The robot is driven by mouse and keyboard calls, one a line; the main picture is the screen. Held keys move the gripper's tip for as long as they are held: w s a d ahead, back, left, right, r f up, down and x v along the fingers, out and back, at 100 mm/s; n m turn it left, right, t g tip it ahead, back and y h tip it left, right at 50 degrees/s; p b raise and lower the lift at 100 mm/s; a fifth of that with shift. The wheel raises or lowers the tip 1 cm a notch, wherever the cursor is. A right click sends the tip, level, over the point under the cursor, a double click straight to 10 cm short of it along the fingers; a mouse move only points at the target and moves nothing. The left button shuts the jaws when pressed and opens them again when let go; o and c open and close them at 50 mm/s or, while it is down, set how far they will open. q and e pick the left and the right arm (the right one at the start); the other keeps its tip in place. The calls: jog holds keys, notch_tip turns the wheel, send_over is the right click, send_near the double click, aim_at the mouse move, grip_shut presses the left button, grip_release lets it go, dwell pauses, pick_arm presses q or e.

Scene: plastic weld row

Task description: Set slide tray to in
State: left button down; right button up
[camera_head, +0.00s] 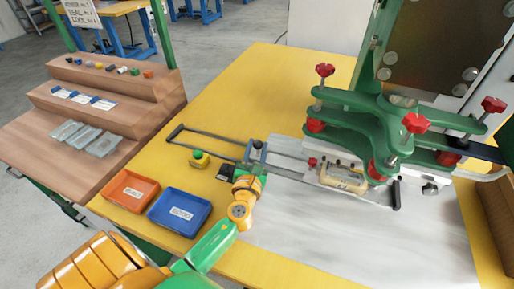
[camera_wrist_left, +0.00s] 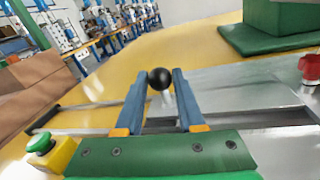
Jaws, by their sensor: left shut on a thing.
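The slide tray (camera_head: 290,173) is a grey metal plate on two long rails that run across the yellow table. Its right part, with a cream-coloured piece (camera_head: 343,178) on it, lies beside and partly under the green press frame (camera_head: 400,118). A black ball knob (camera_wrist_left: 160,78) stands at the tray's left end; it also shows in the head view (camera_head: 257,144). My right gripper is not in view.
A green push button on a yellow box (camera_head: 199,159) sits left of my left gripper, near the rail. An orange bin (camera_head: 131,190) and a blue bin (camera_head: 179,212) stand at the table's front left. A stepped wooden rack (camera_head: 100,100) stands farther left.

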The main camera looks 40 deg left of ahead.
pick_arm(q)
jog(key=shift+d, duration=0.1)
jog(key=d, duration=0.2)
jog(key=w+d, duration=0.1)
jog(key=d, duration=0.1)
jog(key=shift+f, duration=0.1)
jog(key=shift+a, duration=0.15)
jog(key=c, duration=0.9)
grip_release()
jog(key=o, duration=0.4)
jog(key=shift+d, duration=0.2)
jog(key=v, duration=0.7)
